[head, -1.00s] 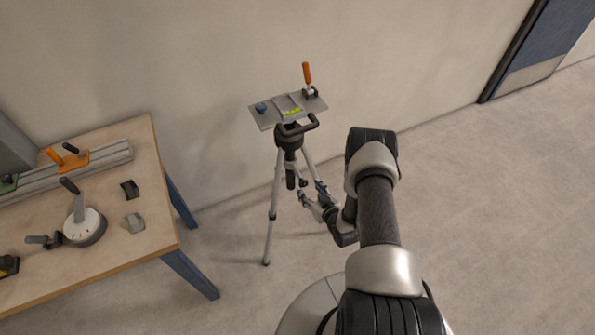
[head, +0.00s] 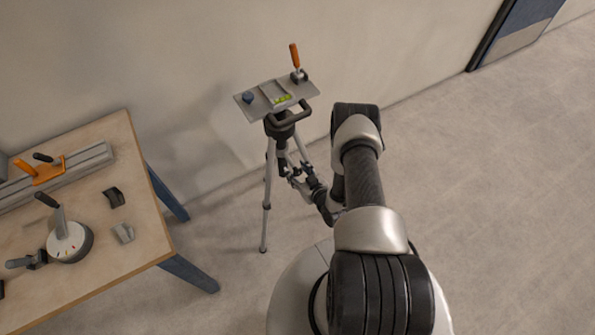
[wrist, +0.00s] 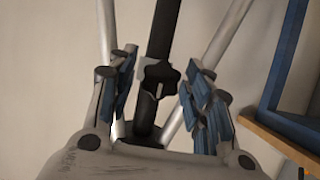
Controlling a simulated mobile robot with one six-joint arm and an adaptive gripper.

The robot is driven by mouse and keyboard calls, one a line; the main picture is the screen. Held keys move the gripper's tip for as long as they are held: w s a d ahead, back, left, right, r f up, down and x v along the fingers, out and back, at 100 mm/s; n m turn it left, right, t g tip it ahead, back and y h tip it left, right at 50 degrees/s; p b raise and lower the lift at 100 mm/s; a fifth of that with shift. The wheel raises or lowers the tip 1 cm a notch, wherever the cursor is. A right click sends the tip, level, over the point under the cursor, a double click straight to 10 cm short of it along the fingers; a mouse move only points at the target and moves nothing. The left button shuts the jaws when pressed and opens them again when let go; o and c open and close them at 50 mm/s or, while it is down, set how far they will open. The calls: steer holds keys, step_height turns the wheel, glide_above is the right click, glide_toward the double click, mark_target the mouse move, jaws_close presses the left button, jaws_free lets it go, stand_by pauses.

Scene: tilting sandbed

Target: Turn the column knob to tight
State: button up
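The tripod (head: 267,190) stands on the floor by the wall, with a grey plate (head: 258,106) on top. In the wrist view its dark centre column (wrist: 165,30) runs upright between pale legs. The black lobed column knob (wrist: 160,78) sits on the column with a pale mark on its face. My gripper (wrist: 163,88) is open, with one blue-padded finger on each side of the knob and gaps between. In the head view my gripper (head: 294,178) is beside the column under the plate, and the knob cannot be made out there.
A wooden workbench (head: 95,255) with a rail, an orange clamp (head: 40,172) and a round dial device (head: 70,242) stands to the left. The tripod's black handle (head: 293,117) juts out above my gripper. Open floor lies to the right.

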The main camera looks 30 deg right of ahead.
steer(key=c, duration=0.8)
steer(key=shift+c, duration=0.2)
steer(key=shift+w, duration=0.1)
steer(key=m+y+b, duration=0.2)
steer(key=shift+d+f+m, duration=0.1)
steer(key=shift+d+m, duration=0.05)
steer(key=shift+m, duration=0.15)
steer(key=m+y+b, duration=0.1)
steer(key=m, duration=0.1)
steer(key=shift+m+y+b, duration=0.3)
steer(key=shift+b, duration=0.05)
steer(key=m+t+y, duration=0.1)
steer(key=m+y, duration=0.1)
steer(key=m, duration=0.2)
steer(key=shift+m, duration=0.3)
steer(key=m+t, duration=0.1)
steer(key=m, duration=0.1)
steer(key=m+t+y, duration=0.1)
steer(key=m, duration=0.2)
steer(key=shift+d+t+y, duration=0.1)
steer(key=shift+t+y, duration=0.2)
steer(key=shift+m, duration=0.4)
